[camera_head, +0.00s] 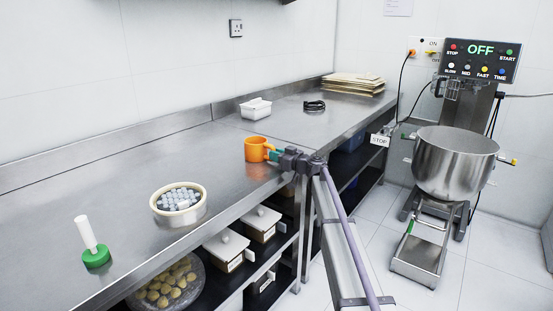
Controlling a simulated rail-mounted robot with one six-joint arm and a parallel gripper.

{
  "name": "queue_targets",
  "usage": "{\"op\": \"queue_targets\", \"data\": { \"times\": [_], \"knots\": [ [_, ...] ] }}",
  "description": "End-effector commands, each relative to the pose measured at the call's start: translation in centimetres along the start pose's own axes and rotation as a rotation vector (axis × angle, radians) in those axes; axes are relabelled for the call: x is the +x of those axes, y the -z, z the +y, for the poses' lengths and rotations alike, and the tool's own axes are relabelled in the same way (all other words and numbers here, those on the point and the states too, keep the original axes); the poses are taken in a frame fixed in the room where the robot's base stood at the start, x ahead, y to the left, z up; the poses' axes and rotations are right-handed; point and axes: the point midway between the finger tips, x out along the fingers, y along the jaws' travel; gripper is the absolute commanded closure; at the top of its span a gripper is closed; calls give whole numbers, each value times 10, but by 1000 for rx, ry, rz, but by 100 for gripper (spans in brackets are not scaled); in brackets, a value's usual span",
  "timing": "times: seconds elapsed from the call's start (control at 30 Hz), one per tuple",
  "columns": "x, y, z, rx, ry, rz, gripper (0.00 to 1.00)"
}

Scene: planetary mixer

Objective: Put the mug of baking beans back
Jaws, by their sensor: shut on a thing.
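An orange mug (257,150) is upright at the steel counter (125,190), right of the middle of its length. My gripper (272,153) reaches in from the right and is shut on the mug's right side, where the handle would be. The mug's contents do not show from here. I cannot tell whether the mug's base touches the counter or is slightly above it.
A round cream container (160,206) of grey pieces and a green-based white-handled tool (96,257) stand left. A white tub (256,109), black coil (314,106) and stacked sheets (353,82) stand behind. The mixer bowl (452,170) is right. Boxes (229,249) sit below.

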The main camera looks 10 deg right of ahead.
Motion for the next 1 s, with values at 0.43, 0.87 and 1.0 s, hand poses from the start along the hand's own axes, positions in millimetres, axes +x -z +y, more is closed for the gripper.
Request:
{"op": "queue_targets", "data": {
  "times": [0.43, 0.87, 1.0],
  "knots": [
    [0, -2, 0, 0, 0, 0, 56],
    [-54, 1, -2, 0, -1, 0, 56],
    [-91, 1, -2, 0, -1, 1, 56]
  ]
}}
